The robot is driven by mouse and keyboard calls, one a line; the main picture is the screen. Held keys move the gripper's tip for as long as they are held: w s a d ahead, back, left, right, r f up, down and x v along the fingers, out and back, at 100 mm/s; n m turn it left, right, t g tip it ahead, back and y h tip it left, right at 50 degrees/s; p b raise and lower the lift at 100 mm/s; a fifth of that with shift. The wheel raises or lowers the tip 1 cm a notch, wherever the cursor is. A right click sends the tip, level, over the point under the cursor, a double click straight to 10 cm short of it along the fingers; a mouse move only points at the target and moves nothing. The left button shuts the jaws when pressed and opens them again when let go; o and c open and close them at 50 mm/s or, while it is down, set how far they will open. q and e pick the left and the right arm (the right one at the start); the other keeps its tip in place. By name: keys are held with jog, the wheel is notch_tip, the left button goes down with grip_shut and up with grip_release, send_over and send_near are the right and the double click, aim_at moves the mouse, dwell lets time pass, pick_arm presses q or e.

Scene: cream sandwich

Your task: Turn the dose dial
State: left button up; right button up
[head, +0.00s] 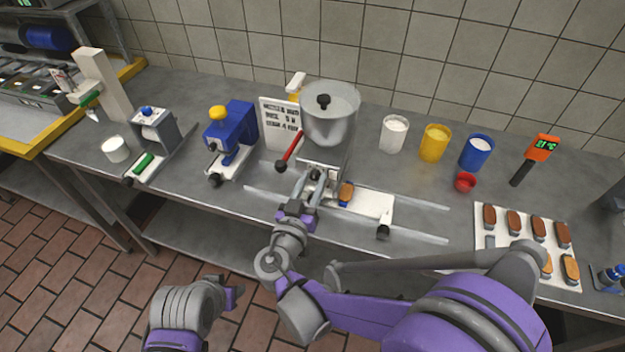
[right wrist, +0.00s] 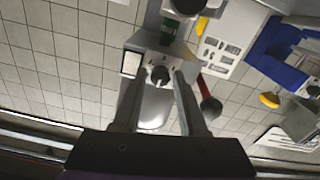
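The dose dial is a small black knob on the front of the grey filling machine (head: 331,122), under its lidded metal hopper. In the right wrist view the dial (right wrist: 159,76) sits between the two fingertips, on a plate with small marks around it. My right gripper (head: 309,184) is at the front of the machine, its fingers open with a gap showing on each side of the dial. I cannot tell how deep the fingers reach. In the head view the gripper partly hides the dial. My left gripper (head: 234,292) is low, in front of the table, away from the machine; its fingers are unclear.
A red-handled lever (head: 289,150) is close left of my right gripper. A white carriage (head: 372,205) with a brown biscuit (head: 346,192) is on rails to the right. A blue machine (head: 232,130) stands left. Cups and a biscuit tray (head: 520,268) stand right.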

grip_shut()
jog(key=shift+n, duration=0.3)
jog(key=n+b, duration=0.1)
jog(key=n, duration=0.4)
jog(key=n+b, duration=0.1)
jog(key=n, duration=0.4)
jog(key=shift+n, duration=0.4)
jog(key=n+b, duration=0.1)
jog(key=n, duration=0.5)
jog(key=shift+w+b, duration=0.1)
jog(key=shift+b, duration=0.2)
jog(key=n+b, duration=0.1)
jog(key=n, duration=0.5)
jog(key=shift+r+n, duration=0.1)
jog(key=shift+n, duration=0.2)
